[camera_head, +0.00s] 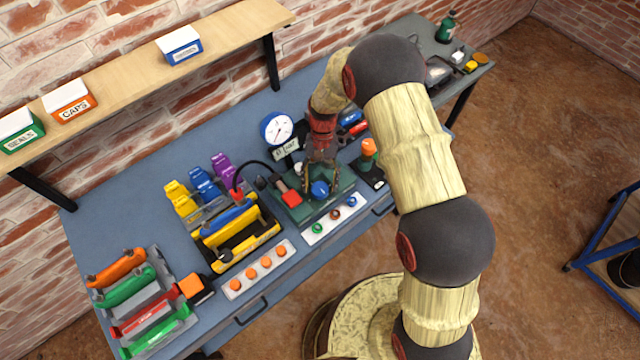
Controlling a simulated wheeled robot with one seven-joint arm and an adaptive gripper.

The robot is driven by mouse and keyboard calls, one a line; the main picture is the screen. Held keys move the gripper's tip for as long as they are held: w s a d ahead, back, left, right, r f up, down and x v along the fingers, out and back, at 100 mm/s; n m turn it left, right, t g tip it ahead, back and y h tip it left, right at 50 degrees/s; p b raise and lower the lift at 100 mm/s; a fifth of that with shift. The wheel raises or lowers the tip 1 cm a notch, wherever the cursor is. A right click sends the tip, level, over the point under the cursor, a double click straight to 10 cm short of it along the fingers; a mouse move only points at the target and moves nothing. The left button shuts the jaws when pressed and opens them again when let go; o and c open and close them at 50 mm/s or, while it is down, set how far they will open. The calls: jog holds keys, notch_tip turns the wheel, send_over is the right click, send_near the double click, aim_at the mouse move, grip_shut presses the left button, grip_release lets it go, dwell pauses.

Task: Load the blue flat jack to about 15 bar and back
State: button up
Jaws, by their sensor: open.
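A blue flat jack (229,220) appears to lie in a yellow and black frame (248,246) on the bench. A black hose (250,164) arches from a red fitting (237,195) beside it to the green pump board (293,212). The board carries a red block and a blue round knob (319,189). My gripper (320,180) points down over the board, open, its fingers close around or just above the knob; I cannot tell if they touch it. A blue-rimmed gauge (277,128) stands behind; its needle is too small to read.
Orange and green jacks (122,286) lie in a rack at left. Yellow, blue and purple blocks (203,184) stand behind the frame. White strips with orange buttons (257,270) and coloured rings (334,217) line the front. An orange-topped device (368,149) stands close right of my gripper.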

jog(key=v, duration=1.1)
jog(key=shift+r, duration=0.15)
dwell(1.1)
jog(key=s+d+r+n+t+b, duration=0.1)
jog(key=s+d+r+t+b, duration=0.3)
jog(key=s+r, duration=0.6)
jog(key=s+d+r+n+t+b, duration=0.1)
jog(key=s+d+r+t+b, duration=0.3)
jog(key=s+d+r, duration=0.5)
jog(key=shift+s+d+r+t+h+b, duration=0.35)
jog(key=shift+s+r+t, duration=0.65)
jog(key=shift+s, duration=2.15)
